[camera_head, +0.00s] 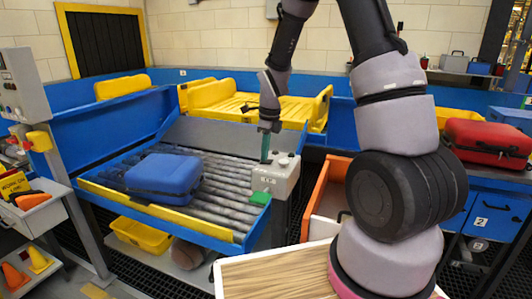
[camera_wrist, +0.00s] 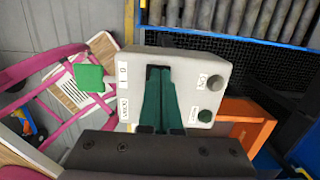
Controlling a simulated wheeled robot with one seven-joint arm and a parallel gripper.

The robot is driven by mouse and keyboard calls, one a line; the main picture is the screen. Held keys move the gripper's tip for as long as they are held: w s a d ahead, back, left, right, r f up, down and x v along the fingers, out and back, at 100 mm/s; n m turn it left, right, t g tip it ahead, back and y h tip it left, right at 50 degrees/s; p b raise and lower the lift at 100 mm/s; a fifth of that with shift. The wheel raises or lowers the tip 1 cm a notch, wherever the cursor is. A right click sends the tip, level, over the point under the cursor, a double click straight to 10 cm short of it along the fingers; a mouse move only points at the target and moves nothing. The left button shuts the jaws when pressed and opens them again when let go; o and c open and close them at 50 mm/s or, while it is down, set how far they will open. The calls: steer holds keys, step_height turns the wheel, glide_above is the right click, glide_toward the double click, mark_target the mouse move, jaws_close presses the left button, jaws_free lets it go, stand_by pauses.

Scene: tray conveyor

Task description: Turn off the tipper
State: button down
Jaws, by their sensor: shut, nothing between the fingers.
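A pale control box (camera_head: 285,176) stands at the right end of the roller bed. In the wrist view the box (camera_wrist: 185,57) shows a dark recess (camera_wrist: 153,72), a small label at its left, a grey round knob (camera_wrist: 215,82) and a green round button (camera_wrist: 205,116). A green square plate (camera_wrist: 88,78) sticks out from its side. My gripper (camera_head: 265,158) points down at the box top. In the wrist view its green fingers (camera_wrist: 159,78) are together and empty over the recess, hiding most of it. I cannot tell the switch position or whether the fingertips touch it.
A blue suitcase (camera_head: 163,174) lies on the rollers (camera_head: 215,205), left of the box. Yellow trays (camera_head: 285,108) are behind. An orange-edged bin (camera_head: 325,205) stands to the right, and a red case (camera_head: 487,143) lies on the far-right counter. My arm covers part of the right side.

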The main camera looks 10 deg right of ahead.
mark_target(271, 161)
steer(key=shift+s+d+f, duration=0.15)
steer(key=shift+s+d, duration=0.5)
steer(key=shift+d, duration=0.2)
steer(key=shift+w+r, duration=0.1)
steer(key=shift+r, duration=0.15)
step_height(271, 161, up, 14)
steer(key=s+d, duration=0.1)
steer(key=shift+s+d+f, duration=0.2)
steer(key=shift+d+f, duration=0.05)
steer(key=shift+d, duration=0.05)
steer(key=shift+w+a+r, duration=0.2)
steer(key=shift+w+a, duration=0.2)
steer(key=shift+a, duration=0.35)
